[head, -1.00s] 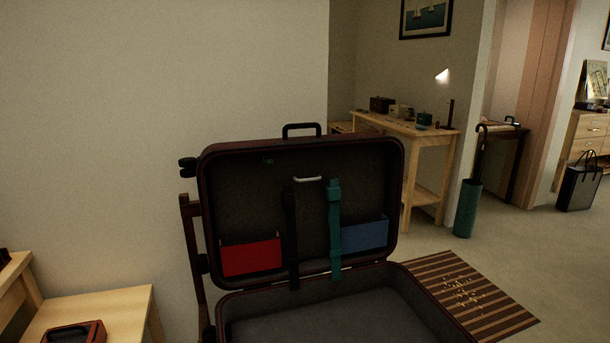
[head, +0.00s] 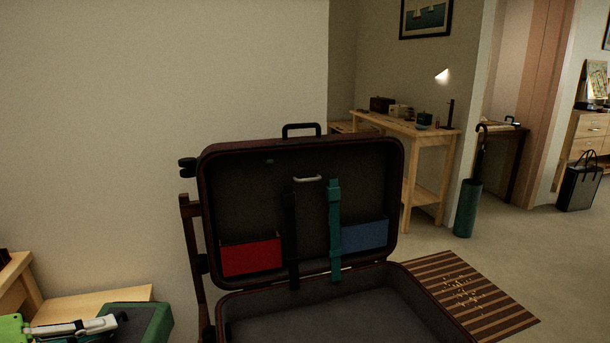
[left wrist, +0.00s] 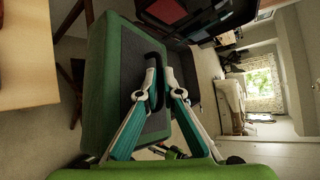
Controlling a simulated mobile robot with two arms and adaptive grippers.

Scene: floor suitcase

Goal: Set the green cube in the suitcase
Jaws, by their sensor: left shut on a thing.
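The open suitcase (head: 304,140) stands in the middle of the head view, its lid upright and its base open toward me. The green cube (head: 150,315) shows at the lower left of the head view, left of the suitcase. It is a boxy green block with a dark face and a black handle, clear in the left wrist view (left wrist: 97,100). My left gripper (head: 112,322) is shut on the black handle (left wrist: 157,70); its fingers show in the left wrist view (left wrist: 155,88). The cube's lower part is cut off in the head view. My right gripper is not in view.
A pale wooden table (head: 50,308) stands at the lower left, partly behind my gripper and the cube. The lid has a red pocket (head: 250,258), a blue pocket (head: 365,235) and two straps. The visible suitcase base (head: 300,318) is empty. A striped mat (head: 480,305) lies right.

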